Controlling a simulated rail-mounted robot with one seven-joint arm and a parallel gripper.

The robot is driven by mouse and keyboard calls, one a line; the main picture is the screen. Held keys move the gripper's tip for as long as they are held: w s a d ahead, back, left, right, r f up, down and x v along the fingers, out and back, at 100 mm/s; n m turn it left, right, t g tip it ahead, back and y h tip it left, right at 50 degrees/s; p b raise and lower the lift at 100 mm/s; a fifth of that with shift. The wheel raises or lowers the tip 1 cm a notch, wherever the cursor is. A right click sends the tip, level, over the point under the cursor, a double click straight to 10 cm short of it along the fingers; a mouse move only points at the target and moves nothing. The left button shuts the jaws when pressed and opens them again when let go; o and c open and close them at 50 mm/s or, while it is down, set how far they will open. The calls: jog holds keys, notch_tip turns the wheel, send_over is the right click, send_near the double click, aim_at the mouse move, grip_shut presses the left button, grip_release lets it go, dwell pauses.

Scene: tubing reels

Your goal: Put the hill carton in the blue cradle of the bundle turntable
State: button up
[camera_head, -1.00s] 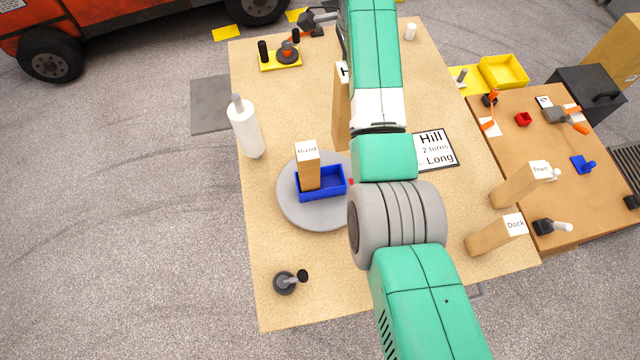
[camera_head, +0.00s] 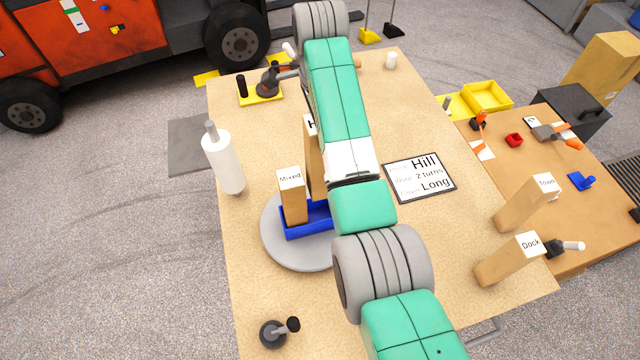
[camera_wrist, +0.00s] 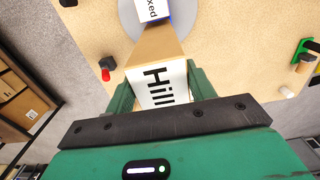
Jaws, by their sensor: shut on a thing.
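The Hill carton, a tall tan box with a white label, is gripped between the green fingers of my gripper (camera_wrist: 160,88); its label (camera_wrist: 160,84) faces the wrist camera. In the head view the carton (camera_head: 314,165) stands upright, partly hidden by my arm. Its lower end overlaps the back of the blue cradle (camera_head: 305,228); I cannot tell whether it is inside or above. The cradle sits on the grey round turntable (camera_head: 280,256). The Mixed carton (camera_head: 294,204) stands in the cradle's left part. My gripper is hidden behind my arm in the head view.
The Hill/Long sign (camera_head: 420,177) lies at right. The Town (camera_head: 525,203) and Dock (camera_head: 508,259) cartons are at the right edge. A dark knobbed part (camera_head: 275,334) is at the front. The table between sign and Dock carton is clear.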

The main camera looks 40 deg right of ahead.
aim_at(320, 172)
notch_tip(320, 172, down, 16)
jog(key=shift+r, duration=0.1)
dwell(0.5)
jog(key=shift+b, duration=0.3)
jog(key=o, duration=1.6)
jog(key=shift+f, duration=0.2)
jog(key=shift+r, duration=0.1)
notch_tip(320, 172, up, 12)
jog(key=shift+r, duration=0.1)
